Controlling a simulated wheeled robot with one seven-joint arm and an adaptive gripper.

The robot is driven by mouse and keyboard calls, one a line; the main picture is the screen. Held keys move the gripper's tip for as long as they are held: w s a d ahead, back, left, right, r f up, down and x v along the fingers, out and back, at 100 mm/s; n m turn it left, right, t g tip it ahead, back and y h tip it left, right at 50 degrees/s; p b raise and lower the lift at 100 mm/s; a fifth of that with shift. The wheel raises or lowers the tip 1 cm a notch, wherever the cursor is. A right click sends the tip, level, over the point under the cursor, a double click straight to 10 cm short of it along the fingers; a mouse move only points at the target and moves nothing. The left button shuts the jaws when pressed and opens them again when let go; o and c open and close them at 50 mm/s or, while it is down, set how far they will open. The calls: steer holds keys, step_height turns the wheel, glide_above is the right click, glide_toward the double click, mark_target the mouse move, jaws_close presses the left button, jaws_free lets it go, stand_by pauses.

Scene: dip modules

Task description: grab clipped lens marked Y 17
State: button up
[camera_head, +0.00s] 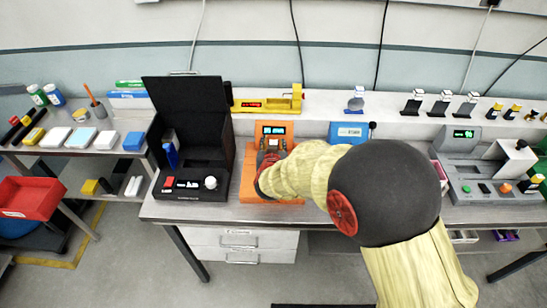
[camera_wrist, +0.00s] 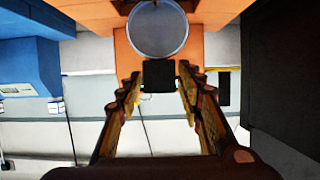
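A round grey lens (camera_wrist: 157,28) with a black clip (camera_wrist: 159,76) on its lower side shows at the top centre of the wrist view, in front of an orange device. No Y 17 mark is legible on it. My gripper (camera_wrist: 159,88) is open; its fingertips are on either side of the black clip, with a small gap at each side. In the head view my gripper (camera_head: 268,172) is at the orange device (camera_head: 250,183) on the bench, and my arm hides the lens there.
A black open-lidded case (camera_head: 181,195) stands left of the orange device, and a blue device (camera_head: 348,131) stands right of it. A clear lens on a stand (camera_head: 356,100) and several black-based ones (camera_head: 441,104) are on the back shelf. A grey console (camera_head: 470,175) is at right.

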jaws_close()
steer(key=shift+r, duration=0.15)
stand_by(0.4)
